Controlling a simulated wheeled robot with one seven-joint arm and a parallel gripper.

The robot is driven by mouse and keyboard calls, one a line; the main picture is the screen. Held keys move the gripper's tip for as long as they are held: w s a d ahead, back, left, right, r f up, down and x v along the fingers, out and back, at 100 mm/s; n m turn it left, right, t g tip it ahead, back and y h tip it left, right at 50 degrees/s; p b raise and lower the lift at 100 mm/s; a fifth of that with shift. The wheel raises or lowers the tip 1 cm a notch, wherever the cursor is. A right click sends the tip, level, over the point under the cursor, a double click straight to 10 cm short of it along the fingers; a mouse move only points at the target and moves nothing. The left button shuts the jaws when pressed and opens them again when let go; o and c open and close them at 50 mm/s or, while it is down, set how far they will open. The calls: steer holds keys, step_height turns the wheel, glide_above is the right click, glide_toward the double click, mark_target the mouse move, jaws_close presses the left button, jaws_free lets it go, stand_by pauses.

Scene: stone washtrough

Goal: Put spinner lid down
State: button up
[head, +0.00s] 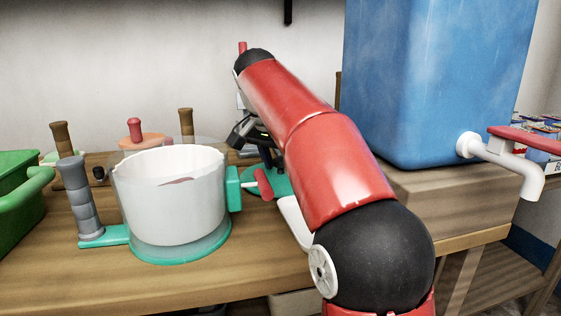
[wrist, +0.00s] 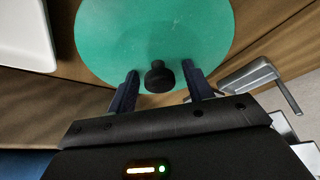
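The spinner lid is a round teal disc (wrist: 150,30) with a black knob (wrist: 158,78), seen from above in the wrist view. In the head view part of the lid (head: 285,183) shows low at the wooden table, right of the white spinner bowl and partly behind my arm. My gripper (wrist: 160,70) is open, with one finger on each side of the knob and a visible gap to each. The white bowl (head: 170,195) stands in a teal base with a grey upright handle at left and a red-handled crank at right.
A large blue tank (head: 435,80) with a white tap (head: 505,165) stands at the right. A green basket (head: 22,195) is at the left edge. Brown-handled items (head: 186,125) and an orange lid with a red knob (head: 140,138) stand behind the bowl.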

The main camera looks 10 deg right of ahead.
steer(key=p+v, duration=0.4)
steer(key=v, duration=0.8)
steer(key=shift+r+p, duration=0.15)
steer(key=shift+p, duration=0.25)
steer(key=shift+s, duration=0.1)
